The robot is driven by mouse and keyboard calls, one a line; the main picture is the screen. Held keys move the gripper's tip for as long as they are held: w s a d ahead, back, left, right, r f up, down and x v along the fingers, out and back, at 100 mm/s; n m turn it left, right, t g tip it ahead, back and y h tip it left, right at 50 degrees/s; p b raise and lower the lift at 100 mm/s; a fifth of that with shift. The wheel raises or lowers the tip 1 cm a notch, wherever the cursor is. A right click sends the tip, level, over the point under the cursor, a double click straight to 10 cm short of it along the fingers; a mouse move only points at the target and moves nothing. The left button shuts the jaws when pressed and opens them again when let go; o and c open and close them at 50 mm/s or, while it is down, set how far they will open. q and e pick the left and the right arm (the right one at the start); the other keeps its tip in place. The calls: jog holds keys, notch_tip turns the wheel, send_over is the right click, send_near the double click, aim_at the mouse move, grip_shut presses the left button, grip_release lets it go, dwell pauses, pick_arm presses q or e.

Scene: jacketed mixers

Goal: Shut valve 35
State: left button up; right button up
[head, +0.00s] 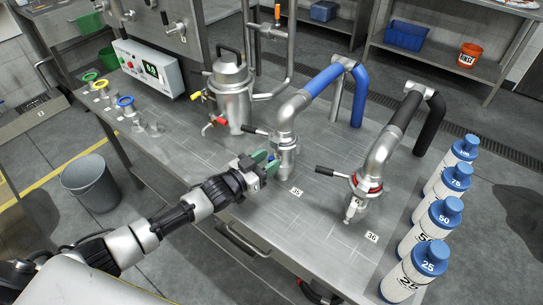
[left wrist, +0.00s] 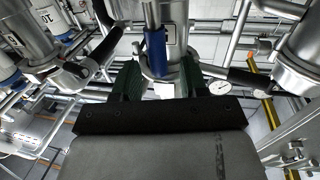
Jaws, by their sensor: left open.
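Valve 35 (head: 286,143) is a steel fitting under the blue-sleeved pipe (head: 324,88). A tag reading 35 (head: 296,191) lies on the bench in front of it. Its black lever (head: 256,131) points left, roughly level; in the left wrist view a black lever (left wrist: 248,79) reaches right from the central fitting. My left gripper (head: 268,164) is just left of the valve body, below the lever. In the left wrist view its dark green fingers (left wrist: 158,82) are apart, with a blue piece (left wrist: 155,52) seen between them; contact cannot be told. My right gripper is not in view.
Valve 36 (head: 366,184), with a black lever (head: 331,172) pointing left, stands to the right. Several blue-capped bottles (head: 430,226) line the right edge. A steel vessel (head: 231,92) and control box (head: 147,70) stand behind left. The bench front is mostly clear.

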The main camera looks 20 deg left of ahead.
pick_arm(q)
jog(key=shift+x, duration=0.95)
jog(key=shift+c, duration=0.2)
grip_shut()
